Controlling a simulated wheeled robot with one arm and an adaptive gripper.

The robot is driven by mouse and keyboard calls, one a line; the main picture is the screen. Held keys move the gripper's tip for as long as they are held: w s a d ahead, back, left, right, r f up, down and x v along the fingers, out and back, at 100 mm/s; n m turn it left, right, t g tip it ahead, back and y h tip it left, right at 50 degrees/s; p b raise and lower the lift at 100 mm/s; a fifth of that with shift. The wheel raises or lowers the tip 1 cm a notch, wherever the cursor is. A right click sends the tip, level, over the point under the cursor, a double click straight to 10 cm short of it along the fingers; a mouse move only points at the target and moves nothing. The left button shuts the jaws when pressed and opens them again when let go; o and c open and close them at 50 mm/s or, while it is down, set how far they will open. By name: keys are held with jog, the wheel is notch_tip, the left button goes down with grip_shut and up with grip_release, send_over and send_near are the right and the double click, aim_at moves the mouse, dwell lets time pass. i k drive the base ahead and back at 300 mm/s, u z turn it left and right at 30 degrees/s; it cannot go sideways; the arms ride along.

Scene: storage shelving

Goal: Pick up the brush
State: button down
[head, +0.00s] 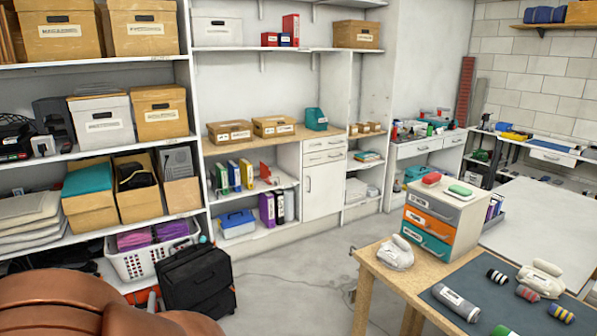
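I cannot make out for certain which thing is the brush. A small drawer unit (443,222) with grey, orange and teal drawers stands on the wooden table (385,275) at the right. A white rounded object (396,254) sits on the wood left of the unit. A similar white object (541,279) lies on the dark mat (473,275), among several small striped cylinders. My gripper is not in view.
Tall white shelves with cardboard boxes (150,195) line the left and back. A brown rounded shape fills the bottom left.

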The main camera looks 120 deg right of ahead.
aim_at(429, 180)
jog(key=z, duration=1.95)
jog(key=k, duration=0.35)
jog(key=u, duration=0.35)
